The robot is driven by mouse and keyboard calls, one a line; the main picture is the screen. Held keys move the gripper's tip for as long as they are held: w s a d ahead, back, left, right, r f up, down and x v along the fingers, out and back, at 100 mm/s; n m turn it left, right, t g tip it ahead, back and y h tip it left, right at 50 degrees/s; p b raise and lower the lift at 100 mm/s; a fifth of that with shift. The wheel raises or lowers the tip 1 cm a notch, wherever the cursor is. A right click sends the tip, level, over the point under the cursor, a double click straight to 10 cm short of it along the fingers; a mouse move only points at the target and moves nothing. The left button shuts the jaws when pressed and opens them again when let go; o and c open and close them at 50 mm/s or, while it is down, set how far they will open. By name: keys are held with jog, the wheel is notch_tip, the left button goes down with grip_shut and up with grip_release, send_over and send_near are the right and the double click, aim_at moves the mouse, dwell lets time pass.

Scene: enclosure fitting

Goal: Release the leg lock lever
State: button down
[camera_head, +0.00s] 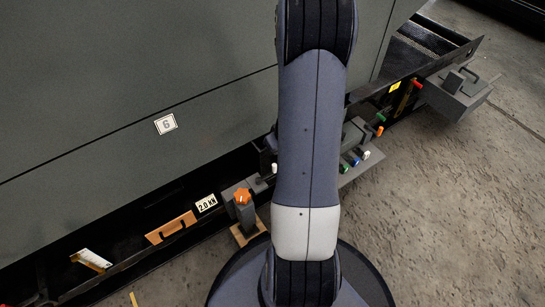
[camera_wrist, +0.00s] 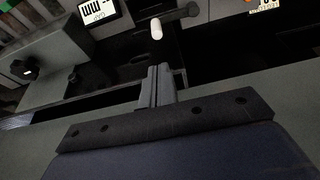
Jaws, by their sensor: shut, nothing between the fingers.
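A lever with a white rounded tip (camera_wrist: 156,29) and a dark arm shows at the top middle of the wrist view. I cannot tell for sure that it is the leg lock lever. My gripper (camera_wrist: 158,72) is shut and empty, its fingers pointing at the lever from below in the picture, with a gap seeming to show between them. In the head view a small white knob (camera_head: 274,168) shows just left of my arm; it may be the same lever. My arm hides my gripper and part of the fittings there.
A large grey enclosure panel (camera_head: 120,90) bears a label "6". Along its lower edge are a "2.0 kN" label (camera_head: 206,203), an orange knob (camera_head: 242,196), an orange handle (camera_head: 171,228) and several coloured knobs. A grey box (camera_head: 459,90) stands right. Concrete floor is free at right.

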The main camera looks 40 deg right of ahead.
jog(key=b+x, duration=0.4)
jog(key=x, duration=0.6)
jog(key=shift+s+m, duration=0.2)
jog(key=shift+m, duration=0.1)
jog(key=shift+s+m+h, duration=0.4)
jog(key=shift+s+m, duration=0.15)
jog(key=shift+m, duration=0.35)
jog(key=s+a+m+g+h+p, duration=0.2)
jog(key=s+a+m+p, duration=0.4)
jog(key=m+p, duration=0.8)
jog(key=s+g+p, duration=0.1)
jog(key=p, duration=0.1)
jog(key=shift+m+g+h+p, duration=0.3)
jog(key=shift+g+h, duration=0.1)
jog(key=shift+a, duration=0.25)
